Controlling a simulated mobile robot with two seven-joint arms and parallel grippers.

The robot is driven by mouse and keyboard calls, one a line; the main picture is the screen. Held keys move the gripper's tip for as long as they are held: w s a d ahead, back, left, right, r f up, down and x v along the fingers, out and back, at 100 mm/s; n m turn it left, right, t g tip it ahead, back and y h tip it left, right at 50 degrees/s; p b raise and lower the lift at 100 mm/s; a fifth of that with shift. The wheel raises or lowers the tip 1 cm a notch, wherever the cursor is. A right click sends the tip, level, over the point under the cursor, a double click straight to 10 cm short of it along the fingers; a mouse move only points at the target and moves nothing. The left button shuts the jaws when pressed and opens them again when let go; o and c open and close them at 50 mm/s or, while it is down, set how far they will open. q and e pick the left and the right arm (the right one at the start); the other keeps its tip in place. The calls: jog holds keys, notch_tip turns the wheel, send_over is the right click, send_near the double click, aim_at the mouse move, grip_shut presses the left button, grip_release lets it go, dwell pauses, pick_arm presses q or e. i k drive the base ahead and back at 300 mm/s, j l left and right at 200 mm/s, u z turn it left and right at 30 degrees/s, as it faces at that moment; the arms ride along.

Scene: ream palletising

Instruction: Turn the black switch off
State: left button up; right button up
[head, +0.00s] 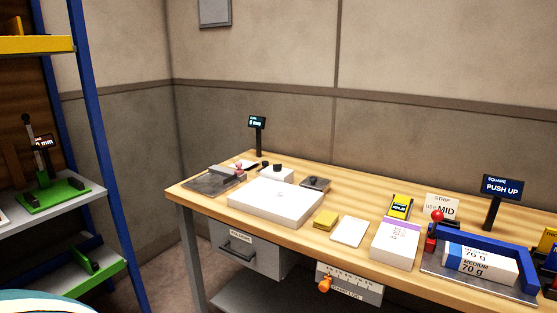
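No part is clearly recognisable as the black switch, and no on or off position can be read. A small white box (275,174) at the back of the wooden table has a black knob (277,166) on top. Beside it lies a dark flat plate (315,184) with a small raised part. An orange-handled control (325,284) sits on a white labelled panel (352,285) below the table's front edge; its setting is unclear. Neither of my grippers is in view.
The wooden table (185,199) carries a large white block (276,203), a yellow pad (326,220), a purple-topped ream (395,245) and a blue-framed press (480,236). A grey drawer (245,250) hangs below. A blue-post shelf (100,150) stands at left.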

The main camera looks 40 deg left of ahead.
aim_at(277, 167)
jog(key=j+z, duration=0.2)
jog(key=j, duration=0.6)
jog(key=j+z, duration=0.15)
jog(key=j, duration=0.65)
jog(key=j+z, duration=0.2)
jog(key=j, duration=0.6)
jog(key=k+j+z, duration=0.2)
jog(key=j, duration=0.6)
jog(key=i+j, duration=0.05)
jog(key=i, duration=0.05)
